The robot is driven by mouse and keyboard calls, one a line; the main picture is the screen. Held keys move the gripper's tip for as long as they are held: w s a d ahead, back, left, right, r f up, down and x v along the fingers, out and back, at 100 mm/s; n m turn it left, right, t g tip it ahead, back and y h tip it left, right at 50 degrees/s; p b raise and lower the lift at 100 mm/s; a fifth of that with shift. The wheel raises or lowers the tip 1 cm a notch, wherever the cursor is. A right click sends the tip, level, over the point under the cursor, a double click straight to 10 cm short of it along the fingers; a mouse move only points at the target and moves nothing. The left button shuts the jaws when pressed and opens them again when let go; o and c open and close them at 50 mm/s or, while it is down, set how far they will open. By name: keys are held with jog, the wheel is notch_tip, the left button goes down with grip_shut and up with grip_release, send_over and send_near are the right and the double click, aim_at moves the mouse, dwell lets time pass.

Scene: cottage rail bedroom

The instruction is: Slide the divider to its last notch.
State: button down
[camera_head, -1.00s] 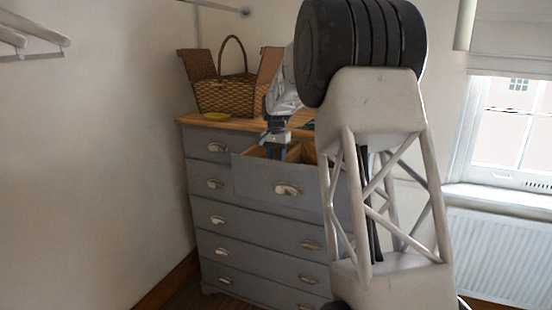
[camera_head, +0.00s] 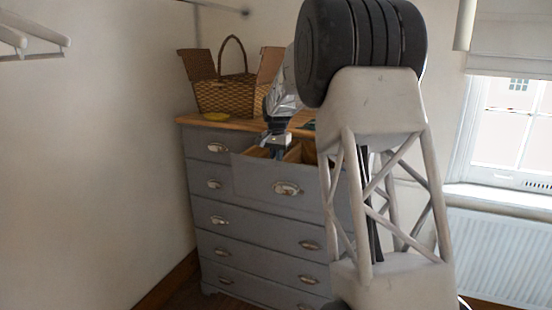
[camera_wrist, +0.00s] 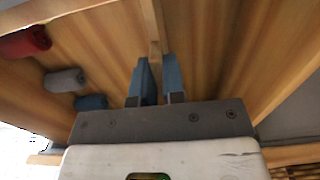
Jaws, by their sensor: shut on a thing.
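The divider (camera_wrist: 154,28) is a thin upright wooden strip in the wrist view. It stands between the two blue fingers of my gripper (camera_wrist: 156,82), which are shut on it. In the head view my gripper (camera_head: 279,151) reaches down into the open top-right drawer (camera_head: 250,178) of the grey dresser. In the wrist view the bare wooden drawer floor (camera_wrist: 90,60) shows on both sides of the divider. The notches cannot be made out.
A red roll (camera_wrist: 25,42), a grey roll (camera_wrist: 65,80) and a blue roll (camera_wrist: 91,102) lie in the drawer, left of the divider in the wrist view.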

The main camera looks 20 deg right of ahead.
jog(key=s+d, duration=0.8)
jog(key=shift+s+d, duration=0.3)
jog(key=shift+d, duration=0.05)
jog(key=c, duration=1.5)
grip_release()
jog(key=shift+s, duration=0.1)
jog(key=o, duration=0.3)
jog(key=shift+r, duration=0.15)
notch_tip(320, 180, up, 8)
jog(key=shift+f, duration=0.2)
